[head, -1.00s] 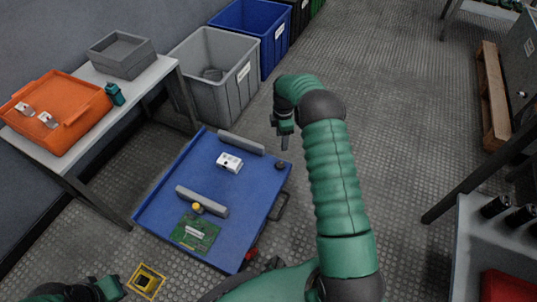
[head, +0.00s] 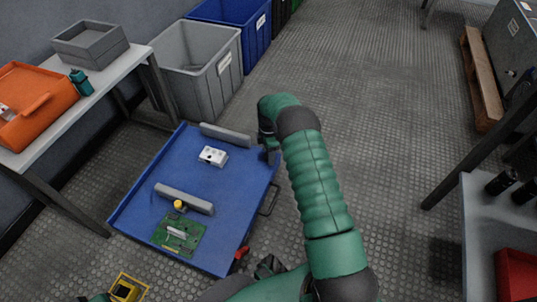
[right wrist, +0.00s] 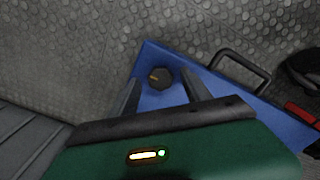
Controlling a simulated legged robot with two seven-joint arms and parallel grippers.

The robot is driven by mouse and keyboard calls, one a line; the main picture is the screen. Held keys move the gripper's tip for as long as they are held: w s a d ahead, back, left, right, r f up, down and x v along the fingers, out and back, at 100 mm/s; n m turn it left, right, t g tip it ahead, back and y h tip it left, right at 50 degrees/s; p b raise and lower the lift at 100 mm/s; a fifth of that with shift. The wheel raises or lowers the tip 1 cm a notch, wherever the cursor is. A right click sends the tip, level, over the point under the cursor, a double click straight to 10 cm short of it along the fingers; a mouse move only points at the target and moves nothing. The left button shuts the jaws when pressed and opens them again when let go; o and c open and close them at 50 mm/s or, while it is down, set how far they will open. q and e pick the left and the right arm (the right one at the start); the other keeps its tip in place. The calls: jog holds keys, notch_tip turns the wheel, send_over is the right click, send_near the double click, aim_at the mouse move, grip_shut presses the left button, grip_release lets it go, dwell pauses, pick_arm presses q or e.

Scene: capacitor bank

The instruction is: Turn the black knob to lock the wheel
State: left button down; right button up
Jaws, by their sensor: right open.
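The black knob (right wrist: 160,78), with an orange mark on its face, sits near the corner of the blue cart top (right wrist: 150,58) in the right wrist view. My right gripper (right wrist: 161,88) is open, with one finger on each side of the knob; I cannot tell whether they touch it. In the head view my right gripper (head: 269,155) is at the cart's right edge and hides the knob. No wheel can be clearly made out; a red part (head: 242,252) shows at the cart's near right corner.
The cart carries a white box (head: 213,156), grey bars (head: 184,199) and a green circuit board (head: 179,233). A black handle (head: 270,199) sticks out on its right. A table with an orange tray (head: 35,103) stands left, grey bin (head: 197,69) behind.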

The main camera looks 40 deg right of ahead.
grip_shut()
jog(key=shift+r+m+p, duration=0.25)
jog(key=shift+m+p, duration=0.85)
jog(key=shift+p, duration=0.3)
jog(key=m+p, duration=0.2)
jog(key=m, duration=0.1)
jog(key=m+p, duration=0.1)
jog(key=m, duration=0.2)
jog(key=shift+f, duration=0.15)
jog(key=m+p, duration=0.1)
jog(key=m, duration=0.1)
jog(key=shift+m, duration=0.4)
jog(key=m, duration=0.3)
jog(key=shift+m+p, duration=0.3)
jog(key=shift+m, duration=1.6)
jog(key=shift+w, duration=0.1)
